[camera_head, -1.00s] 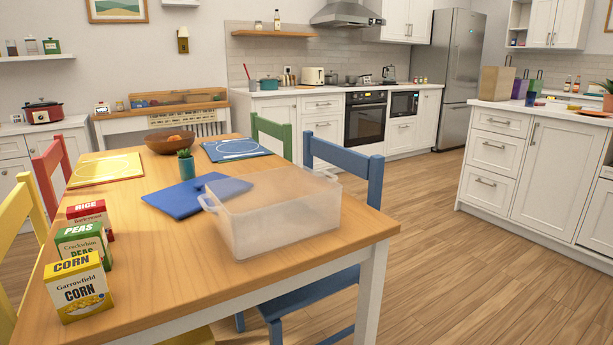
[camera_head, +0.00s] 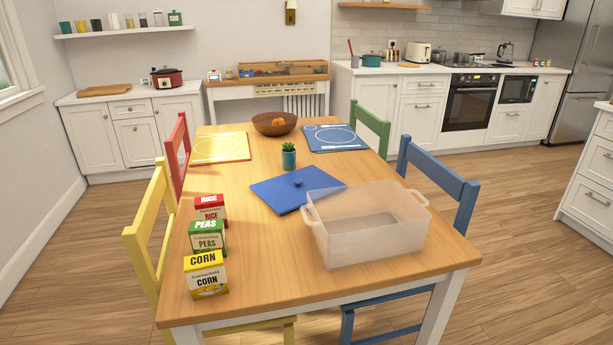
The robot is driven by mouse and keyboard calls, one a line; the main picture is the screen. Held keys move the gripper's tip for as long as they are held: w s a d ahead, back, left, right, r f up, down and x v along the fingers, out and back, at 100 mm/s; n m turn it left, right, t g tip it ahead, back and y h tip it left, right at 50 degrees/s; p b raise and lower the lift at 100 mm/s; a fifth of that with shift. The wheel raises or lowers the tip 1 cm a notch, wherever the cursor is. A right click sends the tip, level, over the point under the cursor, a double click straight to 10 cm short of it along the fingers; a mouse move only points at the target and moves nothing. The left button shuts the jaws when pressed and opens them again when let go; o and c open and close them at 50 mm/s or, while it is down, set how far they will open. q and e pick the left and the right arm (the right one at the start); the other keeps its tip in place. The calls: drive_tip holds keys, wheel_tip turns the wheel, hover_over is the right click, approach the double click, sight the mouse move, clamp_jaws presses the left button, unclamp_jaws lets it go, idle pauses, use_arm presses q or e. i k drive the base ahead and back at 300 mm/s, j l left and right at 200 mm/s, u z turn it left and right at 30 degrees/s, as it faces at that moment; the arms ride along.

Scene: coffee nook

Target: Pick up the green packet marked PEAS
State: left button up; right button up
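The green packet marked PEAS (camera_head: 207,238) stands upright on the wooden table (camera_head: 265,265) near its left edge. It is in the middle of a row of packets. The yellow CORN packet (camera_head: 206,275) stands in front of it and hides a little of its lower part. The red RICE packet (camera_head: 210,208) stands behind it, partly hidden by the PEAS packet. Neither of my grippers shows in the head view.
A clear plastic bin (camera_head: 368,235) stands on the table's right side, with a blue lid (camera_head: 290,192) behind it. A small potted plant (camera_head: 289,157) and a brown bowl (camera_head: 274,125) stand farther back. A yellow chair (camera_head: 150,230) is close to the table's left edge.

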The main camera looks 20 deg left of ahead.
sight(206, 235)
drive_tip(key=k+j, duration=0.1)
drive_tip(key=j, duration=1.5)
drive_tip(key=k+j+u, duration=0.1)
drive_tip(key=j, duration=1.45)
